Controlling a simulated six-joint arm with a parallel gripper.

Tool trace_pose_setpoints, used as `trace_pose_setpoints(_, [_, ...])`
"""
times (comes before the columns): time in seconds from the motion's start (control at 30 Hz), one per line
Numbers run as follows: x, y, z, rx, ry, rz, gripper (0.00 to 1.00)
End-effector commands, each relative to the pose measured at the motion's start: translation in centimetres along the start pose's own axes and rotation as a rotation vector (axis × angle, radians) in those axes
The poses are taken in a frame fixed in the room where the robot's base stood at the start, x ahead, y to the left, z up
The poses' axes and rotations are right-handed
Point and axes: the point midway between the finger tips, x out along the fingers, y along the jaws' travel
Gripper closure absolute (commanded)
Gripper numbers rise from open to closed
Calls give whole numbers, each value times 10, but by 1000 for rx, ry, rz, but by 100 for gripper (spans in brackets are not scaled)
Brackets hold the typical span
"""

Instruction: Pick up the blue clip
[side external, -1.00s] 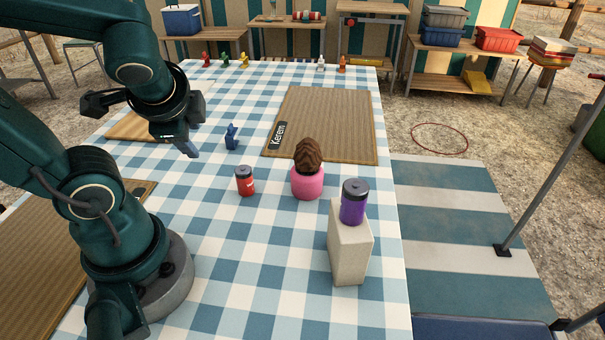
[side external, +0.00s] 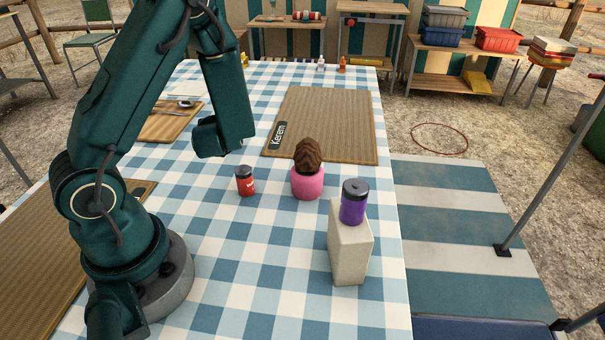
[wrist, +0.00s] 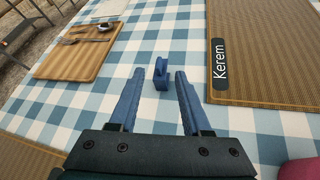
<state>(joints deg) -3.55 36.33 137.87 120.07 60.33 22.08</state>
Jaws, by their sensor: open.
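The blue clip (wrist: 161,74) stands on the checked tablecloth in the wrist view, just beyond my fingertips and between their lines. My gripper (wrist: 157,78) is open and empty, with its two blue fingers on either side of the space in front of the clip. In the side external view my gripper's end (side external: 222,140) is over the table, and the arm hides the clip there.
A woven mat labelled Kerem (side external: 325,122) lies right of the clip. A red jar (side external: 245,181), a pink pot (side external: 307,184) and a purple jar (side external: 353,203) on a pale block (side external: 348,245) stand nearer. A wooden board (wrist: 80,48) with cutlery lies to the left.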

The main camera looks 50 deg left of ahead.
Motion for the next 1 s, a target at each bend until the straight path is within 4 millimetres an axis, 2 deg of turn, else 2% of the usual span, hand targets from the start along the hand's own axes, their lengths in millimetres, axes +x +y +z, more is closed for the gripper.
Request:
trace_pose_setpoints(0.4, [45, 1, -1, -4, 3, 4, 52])
trace_pose_setpoints(0.7, [48, 1, 0, -4, 1, 3, 52])
trace_pose_setpoints(0.73, [48, 1, 0, -4, 1, 3, 59])
trace_pose_setpoints(0.83, [48, 1, 0, -3, 1, 2, 98])
trace_pose_setpoints(1.0, [48, 1, 0, -3, 1, 2, 100])
